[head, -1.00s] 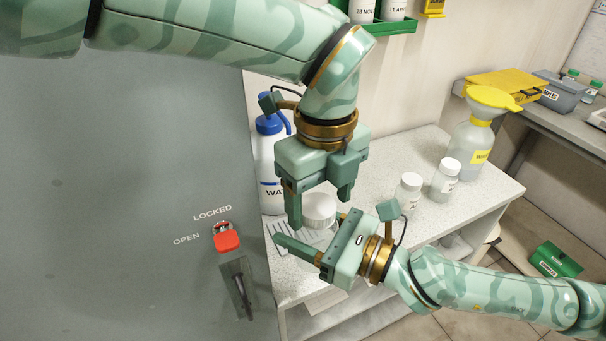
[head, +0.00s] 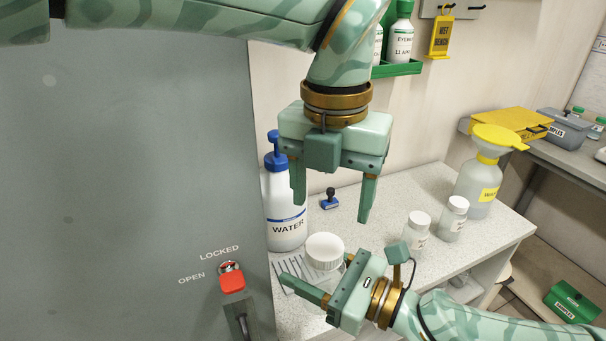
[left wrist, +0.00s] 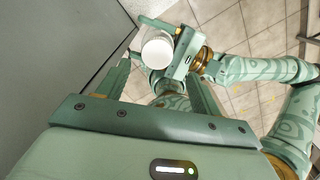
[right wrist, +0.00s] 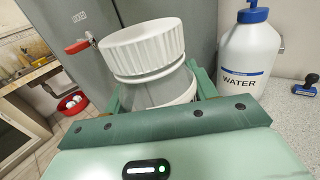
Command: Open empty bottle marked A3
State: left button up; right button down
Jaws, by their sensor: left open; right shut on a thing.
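A bottle with a wide ribbed white cap (head: 325,248) is held by my right gripper (head: 312,272), which is shut around its body. In the right wrist view the bottle (right wrist: 150,60) stands slightly tilted in the picture, between the fingers, with the cap on. No marking on it is readable. My left gripper (head: 332,208) is open and empty above the cap, fingers pointing down. In the left wrist view the cap (left wrist: 157,52) shows beyond and between the open fingers, apart from them.
A water bottle (head: 287,222) and a blue stamp (head: 330,199) stand on the bench behind. Two white-capped bottles (head: 417,232) (head: 453,218) and a yellow-funnelled waste bottle (head: 482,180) are at right. A grey cabinet with a red lock switch (head: 232,280) fills the left.

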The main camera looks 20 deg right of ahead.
aim_at(324, 246)
pick_arm(q)
jog(key=m, duration=0.4)
jog(key=shift+a+r+m, duration=0.1)
jog(key=shift+r+m, duration=0.1)
jog(key=shift+m, duration=0.2)
jog(key=m, duration=0.3)
jog(key=shift+a+f, duration=0.1)
jog(key=shift+m, duration=0.4)
notch_tip(324, 246, down, 8)
jog(key=shift+r, duration=0.1)
